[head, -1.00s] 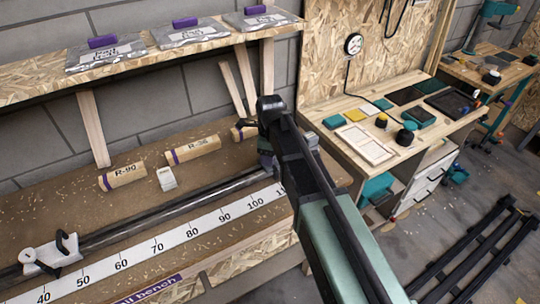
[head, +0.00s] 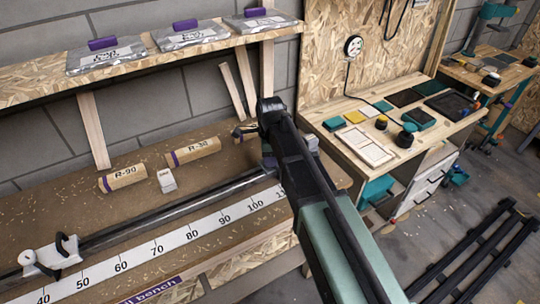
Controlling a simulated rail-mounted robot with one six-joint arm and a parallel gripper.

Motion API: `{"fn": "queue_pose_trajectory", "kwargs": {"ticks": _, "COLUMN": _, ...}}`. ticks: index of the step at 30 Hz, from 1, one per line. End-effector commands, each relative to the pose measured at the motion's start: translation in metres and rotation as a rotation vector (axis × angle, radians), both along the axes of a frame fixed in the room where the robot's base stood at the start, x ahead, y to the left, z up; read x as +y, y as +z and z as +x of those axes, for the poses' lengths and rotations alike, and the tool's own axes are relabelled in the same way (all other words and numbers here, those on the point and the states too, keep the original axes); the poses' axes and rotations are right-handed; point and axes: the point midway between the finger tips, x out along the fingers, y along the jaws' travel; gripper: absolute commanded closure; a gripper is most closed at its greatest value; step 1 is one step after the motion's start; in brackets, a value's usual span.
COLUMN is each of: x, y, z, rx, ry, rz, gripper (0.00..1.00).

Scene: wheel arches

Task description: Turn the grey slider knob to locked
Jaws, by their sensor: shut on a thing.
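My gripper (head: 268,160) is at the right end of the dark rail (head: 225,186), low over the bench, mostly hidden behind my own arm. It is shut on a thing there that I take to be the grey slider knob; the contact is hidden. A small grey part (head: 312,143) shows just right of my arm. I cannot tell the knob's angle. A white slider (head: 52,259) with a round knob and a black lever sits on the rail at the far left, away from my gripper.
A white ruler (head: 160,246) runs along the bench front. Wooden pegs R-90 (head: 122,177) and R-30 (head: 192,151) and a small white block (head: 167,181) lie behind the rail. A shelf (head: 130,68) with bagged packs overhangs the back. A side table (head: 365,150) stands at right.

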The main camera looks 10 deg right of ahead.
Motion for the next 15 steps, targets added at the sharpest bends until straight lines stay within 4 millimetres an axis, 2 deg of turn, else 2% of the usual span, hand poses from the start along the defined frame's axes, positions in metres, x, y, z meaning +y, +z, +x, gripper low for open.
{"fn": "queue_pose_trajectory", "kwargs": {"ticks": 9, "x": -0.0001, "y": -0.0001, "z": -0.0002, "rx": 0.000, "ry": 0.234, "rz": 0.000, "gripper": 0.82}}
{"fn": "queue_pose_trajectory", "kwargs": {"ticks": 15, "x": -0.0001, "y": -0.0002, "z": -0.0002, "rx": 0.000, "ry": 0.329, "rz": 0.000, "gripper": 0.82}}
